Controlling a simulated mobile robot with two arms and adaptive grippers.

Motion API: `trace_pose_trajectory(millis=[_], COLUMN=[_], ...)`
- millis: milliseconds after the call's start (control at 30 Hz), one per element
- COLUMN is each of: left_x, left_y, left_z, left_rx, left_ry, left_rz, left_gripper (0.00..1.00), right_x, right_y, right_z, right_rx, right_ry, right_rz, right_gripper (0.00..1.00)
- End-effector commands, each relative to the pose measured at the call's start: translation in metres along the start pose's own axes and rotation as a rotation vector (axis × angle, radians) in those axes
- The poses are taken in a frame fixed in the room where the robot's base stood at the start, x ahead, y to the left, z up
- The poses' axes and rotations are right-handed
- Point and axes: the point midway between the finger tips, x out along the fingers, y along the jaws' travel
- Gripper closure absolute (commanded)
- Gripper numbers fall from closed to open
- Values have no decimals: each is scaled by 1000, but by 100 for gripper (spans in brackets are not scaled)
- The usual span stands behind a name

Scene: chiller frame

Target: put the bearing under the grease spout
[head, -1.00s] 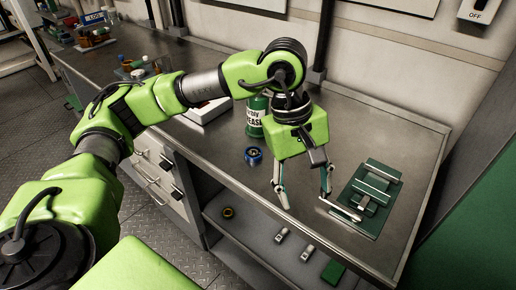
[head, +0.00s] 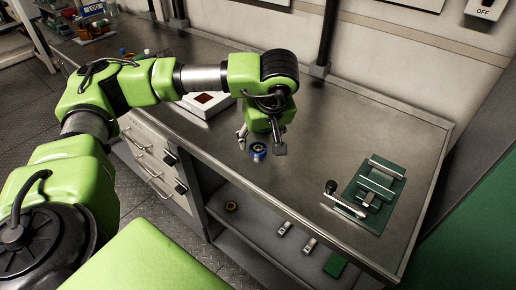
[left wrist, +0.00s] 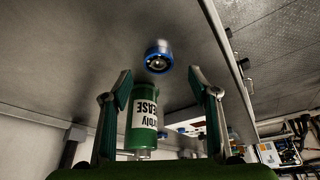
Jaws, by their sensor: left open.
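The bearing, a blue ring with a metallic centre (head: 258,151), sits on the steel bench in the head view. It shows beyond my fingers in the left wrist view (left wrist: 158,57). My left gripper (head: 261,144) is open and empty, close to the bearing in the head view; its two fingers stand apart in the left wrist view (left wrist: 160,84), with the bearing beyond the gap. The green grease dispenser with a white label (left wrist: 143,112) shows between the fingers in the left wrist view; my arm hides it in the head view. Its spout cannot be made out. My right gripper is not in view.
A green vise-like fixture (head: 380,177) with a handle stands on the bench at right. A white tray (head: 203,106) lies behind my forearm. A lower shelf holds a dark yellow ring (head: 231,206) and several small parts. The bench between bearing and fixture is clear.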

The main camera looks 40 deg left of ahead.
Motion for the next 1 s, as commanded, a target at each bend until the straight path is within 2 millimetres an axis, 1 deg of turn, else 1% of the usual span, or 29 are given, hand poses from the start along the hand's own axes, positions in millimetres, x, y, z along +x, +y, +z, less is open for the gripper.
trace_pose_trajectory(millis=[67,200,300,400,600,633,667,700,800,867,900,1000], left_x=[7,28,42,49,50,50,50,50,50,50,50,50], left_y=[0,1,2,2,2,2,2,2,2,2,2,2], left_z=[-1,-2,-1,-1,-1,-1,-1,-1,-1,-1,-1,-1], left_rx=[0,1,0,0,0,0,0,0,0,0,-1,-1], left_ry=[-2,-2,-2,-1,-1,-1,-1,-1,-1,-1,-1,-1], left_rz=[-4,-5,-3,-1,0,0,0,0,0,0,1,0], left_gripper=[45,45,45,45,45,48,56,66,89,89,93,93], right_x=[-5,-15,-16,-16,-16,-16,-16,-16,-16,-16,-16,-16], right_y=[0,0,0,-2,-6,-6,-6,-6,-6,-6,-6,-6], right_z=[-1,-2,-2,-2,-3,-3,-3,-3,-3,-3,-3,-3], right_rx=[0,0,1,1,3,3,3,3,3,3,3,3], right_ry=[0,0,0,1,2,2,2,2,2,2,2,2], right_rz=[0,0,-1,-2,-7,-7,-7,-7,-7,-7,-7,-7], right_gripper=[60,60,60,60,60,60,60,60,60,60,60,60])
